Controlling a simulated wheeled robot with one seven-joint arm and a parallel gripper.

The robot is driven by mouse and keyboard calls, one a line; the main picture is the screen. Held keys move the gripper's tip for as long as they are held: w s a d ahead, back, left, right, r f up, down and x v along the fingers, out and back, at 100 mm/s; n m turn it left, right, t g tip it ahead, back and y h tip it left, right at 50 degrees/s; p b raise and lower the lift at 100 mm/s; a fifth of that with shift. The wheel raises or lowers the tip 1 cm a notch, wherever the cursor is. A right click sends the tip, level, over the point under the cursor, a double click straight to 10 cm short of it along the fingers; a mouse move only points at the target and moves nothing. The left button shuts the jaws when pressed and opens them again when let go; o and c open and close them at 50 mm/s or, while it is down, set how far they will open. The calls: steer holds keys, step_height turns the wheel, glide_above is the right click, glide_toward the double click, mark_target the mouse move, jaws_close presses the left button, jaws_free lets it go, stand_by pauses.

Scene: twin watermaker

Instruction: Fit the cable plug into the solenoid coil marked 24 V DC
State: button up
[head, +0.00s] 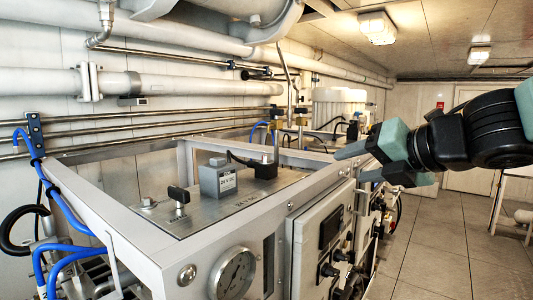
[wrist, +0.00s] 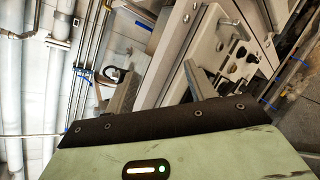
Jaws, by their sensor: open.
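The grey box-shaped solenoid coil (head: 217,181) stands upright on the metal panel in the head view. My gripper (head: 352,164) is open and empty at the right, beyond the frame's right edge and well away from both. Small dark parts on the panel show there, too small to tell apart.
A black-handled valve (head: 178,196) stands on the panel (head: 200,217) left of the coil. A raised metal frame (head: 135,258) surrounds the panel. A pressure gauge (head: 233,273) is on its front. Blue hoses (head: 72,213) hang at the left. The floor (head: 440,240) at right is clear.

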steer(key=s+a+r+n+g+y, duration=0.25)
steer(key=s+a+r+n, duration=0.2)
steer(key=n, duration=0.65)
steer(key=n+p, duration=0.1)
glide_toward(269, 160)
steer(key=shift+y, duration=0.35)
steer(key=x, duration=0.4)
steer(key=f+x, duration=0.1)
steer(key=x, duration=0.1)
steer(key=shift+w+d+f, duration=0.15)
steer(key=shift+w+f, duration=0.05)
steer(key=shift+w, duration=0.05)
steer(key=x, duration=0.1)
steer(key=p+x, duration=0.2)
steer(key=x, duration=0.1)
steer(key=shift+r, duration=0.35)
steer(key=shift+w+a+f+p, duration=0.3)
steer(key=shift+w+a+p, duration=0.05)
steer(key=shift+a, duration=0.2)
steer(key=shift+c, duration=0.3)
steer(key=c, duration=1)
